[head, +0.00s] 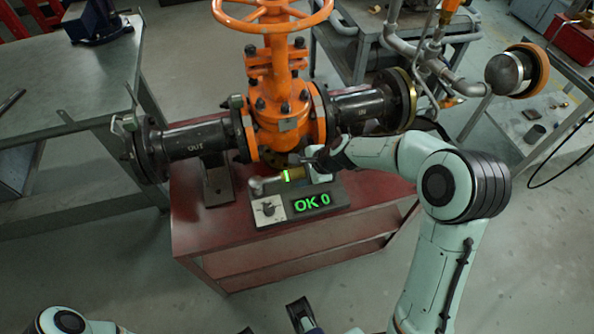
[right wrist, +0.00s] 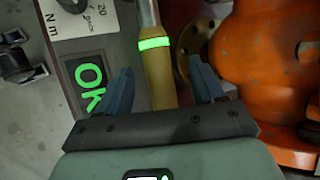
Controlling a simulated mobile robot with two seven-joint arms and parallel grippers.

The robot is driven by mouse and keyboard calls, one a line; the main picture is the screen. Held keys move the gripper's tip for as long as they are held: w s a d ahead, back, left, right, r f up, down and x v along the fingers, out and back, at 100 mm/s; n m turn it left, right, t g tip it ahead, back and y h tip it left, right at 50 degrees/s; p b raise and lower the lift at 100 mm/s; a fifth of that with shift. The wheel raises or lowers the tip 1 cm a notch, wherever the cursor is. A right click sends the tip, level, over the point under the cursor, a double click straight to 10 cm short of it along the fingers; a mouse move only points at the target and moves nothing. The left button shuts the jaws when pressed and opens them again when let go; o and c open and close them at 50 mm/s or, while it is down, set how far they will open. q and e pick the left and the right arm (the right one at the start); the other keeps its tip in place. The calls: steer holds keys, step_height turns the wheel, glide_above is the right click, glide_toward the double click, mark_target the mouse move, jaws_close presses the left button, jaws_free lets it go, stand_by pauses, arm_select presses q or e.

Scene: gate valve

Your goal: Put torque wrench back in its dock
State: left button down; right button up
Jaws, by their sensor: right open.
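The torque wrench (head: 289,175) has a metal shaft, a brass-coloured handle and a lit green band. It lies along the back side of the grey dock (head: 338,193), whose display reads "OK 0". Whether it is fully seated there I cannot tell. In the right wrist view the wrench handle (right wrist: 158,75) runs between the blue fingers of my right gripper (right wrist: 160,88), which is open with a gap on both sides. In the head view the right gripper (head: 308,168) is partly hidden at the handle end. My left gripper (head: 274,322) is open and empty at the bottom edge.
The dock stands on a red cart (head: 205,240), just in front of the orange gate valve (head: 280,110) and its dark flanged pipes. The valve body (right wrist: 270,60) is close beside my right fingers. The front of the cart top is clear. A grey workbench (head: 60,80) stands at left.

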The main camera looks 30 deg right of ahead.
arm_select(q)
steer(key=shift+s+r+p, duration=0.4)
steer(key=shift+r+p, duration=0.45)
steer(key=shift+p, duration=0.1)
arm_select(e)
steer(key=v, duration=1.1)
arm_select(q)
steer(key=shift+s, duration=0.1)
arm_select(e)
steer(key=shift+s+d+r, duration=0.1)
steer(key=shift+r, duration=0.05)
